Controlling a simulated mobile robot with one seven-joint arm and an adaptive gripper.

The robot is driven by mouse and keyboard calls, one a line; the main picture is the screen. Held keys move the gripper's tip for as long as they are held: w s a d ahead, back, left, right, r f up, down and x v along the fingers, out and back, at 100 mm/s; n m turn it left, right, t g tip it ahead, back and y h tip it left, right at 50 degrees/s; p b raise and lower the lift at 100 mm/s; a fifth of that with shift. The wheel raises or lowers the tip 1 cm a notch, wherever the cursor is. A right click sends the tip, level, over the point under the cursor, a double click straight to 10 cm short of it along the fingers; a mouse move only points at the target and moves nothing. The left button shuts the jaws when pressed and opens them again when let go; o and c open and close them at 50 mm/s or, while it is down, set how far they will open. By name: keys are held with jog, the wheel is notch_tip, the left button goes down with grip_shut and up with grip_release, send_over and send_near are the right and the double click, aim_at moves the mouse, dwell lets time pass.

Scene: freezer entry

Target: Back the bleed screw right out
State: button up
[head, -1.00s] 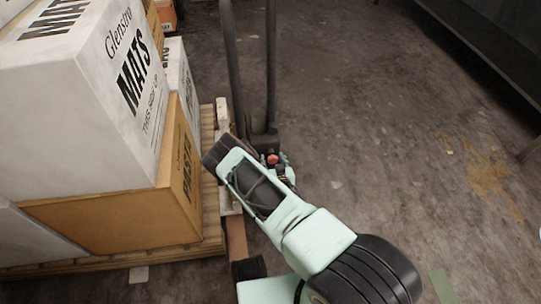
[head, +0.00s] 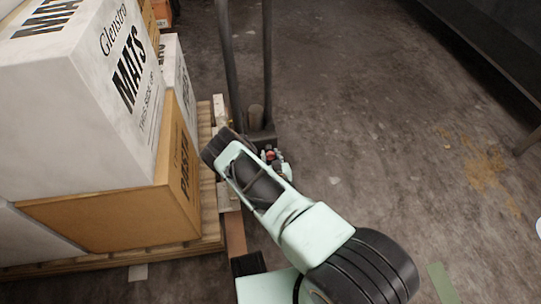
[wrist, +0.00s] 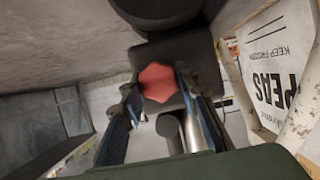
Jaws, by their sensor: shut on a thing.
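The bleed screw appears as a red, six-sided head (wrist: 157,80) in the wrist view, against a dark block of the pallet jack. My gripper (wrist: 160,90) has a finger on either side of this red head and is shut on it. The screw's shank and thread are hidden. In the head view the red head (head: 270,154) is a small spot at the foot of the jack's handle. My gripper (head: 279,166) is small there and partly hidden by my arm.
The pallet jack's dark base (head: 262,138) carries two upright bars (head: 267,60). A wooden pallet (head: 208,215) with stacked cartons (head: 110,100) stands close on the left. The concrete floor (head: 400,130) on the right is mostly open, up to a dark bench (head: 490,35).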

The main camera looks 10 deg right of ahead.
aim_at(270, 153)
dwell(0.3)
jog(key=o, duration=1.2)
jog(key=shift+r, duration=0.1)
notch_tip(270, 153, up, 10)
jog(key=shift+f, duration=0.1)
jog(key=shift+w, duration=0.1)
